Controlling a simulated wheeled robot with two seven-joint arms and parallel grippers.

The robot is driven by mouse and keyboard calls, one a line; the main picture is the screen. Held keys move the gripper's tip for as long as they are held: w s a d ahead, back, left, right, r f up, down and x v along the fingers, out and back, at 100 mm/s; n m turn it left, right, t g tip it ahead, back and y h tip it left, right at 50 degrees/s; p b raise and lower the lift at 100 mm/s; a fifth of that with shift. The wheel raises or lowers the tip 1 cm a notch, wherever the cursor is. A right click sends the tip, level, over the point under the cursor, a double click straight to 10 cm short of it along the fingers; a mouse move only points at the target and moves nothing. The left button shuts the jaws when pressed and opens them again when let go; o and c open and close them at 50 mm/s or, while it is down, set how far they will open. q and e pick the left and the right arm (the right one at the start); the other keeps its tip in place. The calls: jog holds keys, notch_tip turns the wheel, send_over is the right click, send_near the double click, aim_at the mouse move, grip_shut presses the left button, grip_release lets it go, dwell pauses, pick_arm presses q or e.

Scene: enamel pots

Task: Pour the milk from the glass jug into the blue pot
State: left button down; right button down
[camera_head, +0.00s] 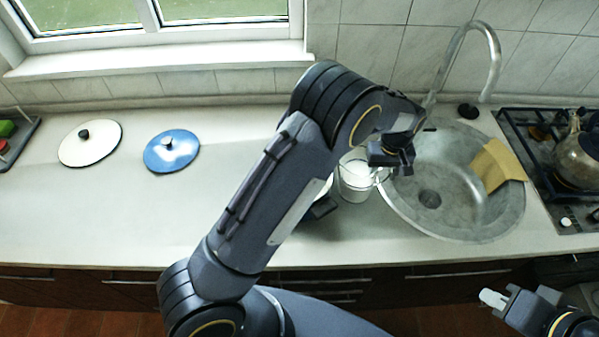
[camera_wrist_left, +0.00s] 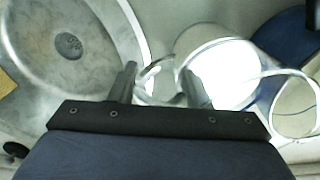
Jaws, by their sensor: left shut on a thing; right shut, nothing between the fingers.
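The glass jug (camera_head: 355,180) holds white milk and stands upright near the sink's left edge in the head view. It also shows in the left wrist view (camera_wrist_left: 222,72), with its handle (camera_wrist_left: 158,72) between my left fingers. My left gripper (camera_head: 382,168) is shut on that handle, at the jug's right side. A dark blue piece (camera_head: 322,208), probably the blue pot, shows beside my left arm, which hides most of it. Dark blue (camera_wrist_left: 288,45) also shows beyond the jug in the left wrist view. My right gripper (camera_head: 493,299) is shut and empty, low at the right.
A round metal sink (camera_head: 400,205) with a tall tap (camera_head: 460,50) lies right of the jug. A yellow cloth (camera_head: 497,166) hangs over its edge. A kettle (camera_head: 577,155) stands on the stove. A white lid (camera_head: 90,143) and blue lid (camera_head: 172,152) lie left; the left counter is mostly clear.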

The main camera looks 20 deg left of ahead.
pick_arm(q)
jog(key=r, duration=0.1)
jog(key=r+h, duration=0.1)
jog(key=r, duration=0.1)
jog(key=a+r+t+h, duration=0.1)
jog(key=r, duration=0.1)
jog(key=shift+s, duration=0.25)
jog(key=s+a+r+t+h, duration=0.2)
jog(key=a+r+h, duration=0.2)
jog(key=r, duration=0.3)
jog(key=shift+a+r+h, duration=0.25)
jog(key=shift+h, duration=0.15)
jog(key=shift+s+a+h, duration=0.1)
jog(key=shift+h, duration=0.2)
jog(key=shift+s+a+r+t+h, duration=0.15)
jog(key=shift+a+t+h, duration=0.15)
jog(key=shift+t+h, duration=0.1)
